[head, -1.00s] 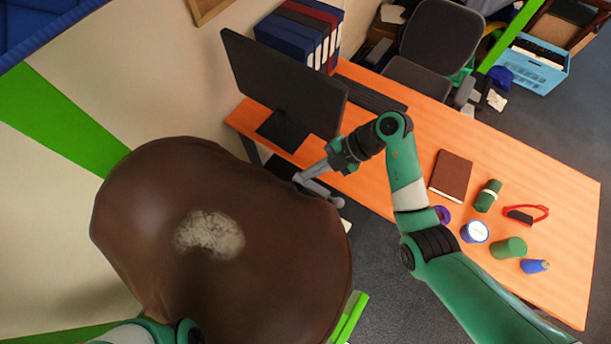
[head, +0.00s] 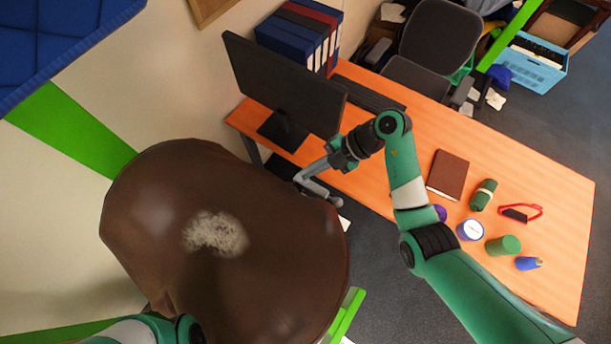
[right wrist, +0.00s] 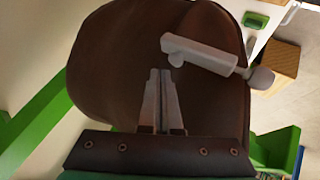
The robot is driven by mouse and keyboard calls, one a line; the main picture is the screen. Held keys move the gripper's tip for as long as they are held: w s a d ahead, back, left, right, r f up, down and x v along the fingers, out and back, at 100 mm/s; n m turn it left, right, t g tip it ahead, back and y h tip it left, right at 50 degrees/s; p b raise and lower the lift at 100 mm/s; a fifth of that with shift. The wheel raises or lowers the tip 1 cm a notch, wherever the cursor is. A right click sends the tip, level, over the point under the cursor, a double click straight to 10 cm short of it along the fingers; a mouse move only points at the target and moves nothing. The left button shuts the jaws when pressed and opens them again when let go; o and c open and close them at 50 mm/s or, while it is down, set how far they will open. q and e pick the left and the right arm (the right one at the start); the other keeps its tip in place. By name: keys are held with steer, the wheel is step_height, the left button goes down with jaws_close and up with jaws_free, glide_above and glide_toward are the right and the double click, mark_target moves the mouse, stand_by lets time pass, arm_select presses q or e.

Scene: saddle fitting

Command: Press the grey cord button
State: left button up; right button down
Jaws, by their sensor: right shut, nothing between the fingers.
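A light grey bar-shaped fitting (right wrist: 204,55) lies across the edge of the brown saddle (right wrist: 105,60) in the right wrist view. It has a small rounded knob (right wrist: 176,60) under its left end and a larger round end at the right. I cannot tell which part is the cord button, and no cord is clear. My right gripper (right wrist: 160,72) is shut and empty, its tips just below and left of the small knob, apparently apart from it. In the head view the grey fitting (head: 321,190) sits by my right fingertips (head: 301,177). My left gripper is out of view.
The saddle (head: 255,275), with a pale worn patch, fills the lower left. An orange desk (head: 550,200) behind bears a monitor (head: 285,85), a brown book (head: 447,175) and several small items. A green bar (head: 345,315) stands right of the saddle.

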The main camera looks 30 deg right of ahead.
step_height(320, 180, up, 3)
steer(key=p, duration=0.3)
step_height(320, 180, up, 2)
steer(key=shift+p, duration=1)
